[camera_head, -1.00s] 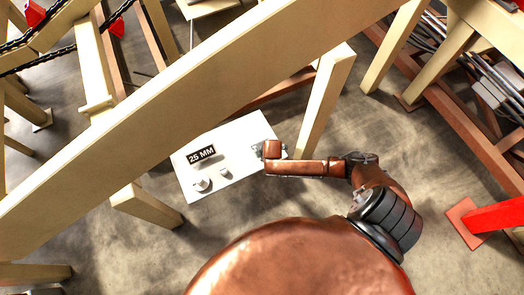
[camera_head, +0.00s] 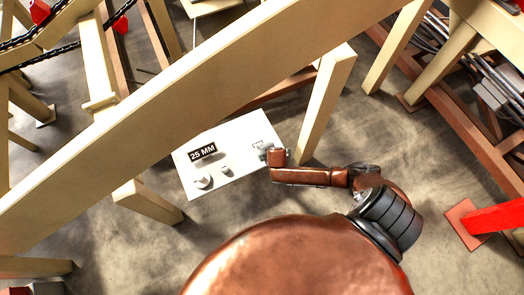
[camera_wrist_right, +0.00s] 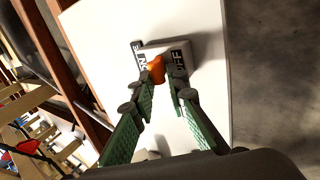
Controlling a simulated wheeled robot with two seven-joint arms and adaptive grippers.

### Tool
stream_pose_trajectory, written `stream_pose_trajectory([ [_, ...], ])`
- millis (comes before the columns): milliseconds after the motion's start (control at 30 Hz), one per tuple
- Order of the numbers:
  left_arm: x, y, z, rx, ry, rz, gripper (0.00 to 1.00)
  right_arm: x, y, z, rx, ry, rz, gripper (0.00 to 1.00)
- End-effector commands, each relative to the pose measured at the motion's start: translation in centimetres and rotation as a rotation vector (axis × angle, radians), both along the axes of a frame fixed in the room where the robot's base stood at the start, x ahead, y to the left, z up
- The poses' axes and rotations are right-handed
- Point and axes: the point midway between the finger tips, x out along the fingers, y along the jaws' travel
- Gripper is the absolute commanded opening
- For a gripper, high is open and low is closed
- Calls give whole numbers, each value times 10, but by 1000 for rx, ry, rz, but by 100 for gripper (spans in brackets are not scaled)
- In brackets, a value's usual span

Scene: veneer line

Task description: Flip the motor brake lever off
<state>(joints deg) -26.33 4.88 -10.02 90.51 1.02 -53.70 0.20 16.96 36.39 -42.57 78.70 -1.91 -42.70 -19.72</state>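The white control panel (camera_head: 240,178) lies below the beam in the head view. The brake lever (camera_wrist_right: 156,68) is orange and shows in the right wrist view. It stands on a pale switch block (camera_wrist_right: 172,50) with dark labels, one reading OFF at the right and one, partly hidden, at the left. The lever leans towards the left label. My right gripper (camera_wrist_right: 163,80), with green fingers, has a gap between its tips; the lever is at the left fingertip, and contact cannot be told. In the head view my right gripper (camera_head: 264,152) is small at the panel's right end. My left gripper is out of view.
The panel carries a black 25 MM label (camera_head: 202,152) and two pale knobs, a larger one (camera_head: 202,180) and a smaller one (camera_head: 226,169). A long cream beam (camera_head: 200,80) crosses above it. A cream post (camera_head: 325,100) stands just right of the panel. Concrete floor is clear below.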

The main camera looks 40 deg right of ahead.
Motion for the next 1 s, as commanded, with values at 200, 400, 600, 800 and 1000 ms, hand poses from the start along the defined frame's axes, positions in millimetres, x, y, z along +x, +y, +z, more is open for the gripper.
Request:
stream_pose_trajectory([
  [200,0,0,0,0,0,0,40,0,0,0,-1,0,-1,29],
  [400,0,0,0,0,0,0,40,0,-1,0,-1,1,-1,29],
  [600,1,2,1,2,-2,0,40,0,-1,0,-1,1,-1,29],
  [800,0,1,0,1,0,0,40,1,-2,0,1,14,-2,29],
  [1000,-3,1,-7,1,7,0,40,6,-2,2,17,82,0,29],
])
